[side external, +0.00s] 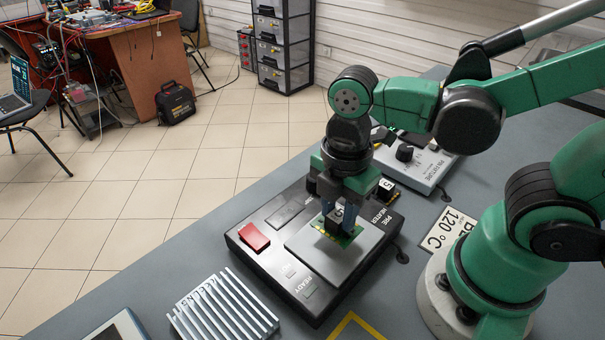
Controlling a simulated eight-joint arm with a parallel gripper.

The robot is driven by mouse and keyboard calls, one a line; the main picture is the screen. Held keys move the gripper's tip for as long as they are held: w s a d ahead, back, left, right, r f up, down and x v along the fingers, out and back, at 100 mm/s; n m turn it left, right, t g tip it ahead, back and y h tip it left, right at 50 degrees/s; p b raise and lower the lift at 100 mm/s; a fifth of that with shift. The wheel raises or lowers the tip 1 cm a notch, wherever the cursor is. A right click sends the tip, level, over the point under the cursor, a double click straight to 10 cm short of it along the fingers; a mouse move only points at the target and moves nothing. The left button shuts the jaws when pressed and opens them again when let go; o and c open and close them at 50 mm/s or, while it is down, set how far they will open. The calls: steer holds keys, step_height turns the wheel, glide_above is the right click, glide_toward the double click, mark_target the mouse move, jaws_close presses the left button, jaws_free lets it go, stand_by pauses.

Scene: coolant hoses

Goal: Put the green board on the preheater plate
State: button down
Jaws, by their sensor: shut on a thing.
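The green board (331,234) is at the grey plate (308,262) of the preheater (268,256), over the plate's upper middle. A dark block marked 5 (338,216) stands on the board. My gripper (338,212) points down over the plate, shut on the board's dark block, with its fingers on either side. The fingers hide part of the board. I cannot tell whether the board's underside touches the plate.
A red switch (253,236) is at the preheater's left. A finned metal rack (222,306) stands to the lower left. Another block marked 5 (387,187) and a white control box (417,160) are behind. A 120 °C card (447,235) lies right.

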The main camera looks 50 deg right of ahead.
mark_target(339, 215)
steer(key=shift+f, duration=1)
steer(key=shift+f, duration=0.1)
steer(key=c, duration=0.6)
jaws_free()
step_height(339, 215, up, 12)
steer(key=w+d+f+m+t, duration=0.1)
steer(key=w+d+m+t, duration=0.1)
steer(key=m, duration=0.4)
steer(key=w+d+f+m+t, duration=0.2)
steer(key=m, duration=0.4)
steer(key=w+d+f+m+t, duration=0.1)
steer(key=w+d+m+t, duration=0.1)
steer(key=m, duration=0.4)
steer(key=shift+w+d+f+t, duration=0.15)
steer(key=shift+w+t, duration=0.05)
steer(key=shift+t, duration=0.4)
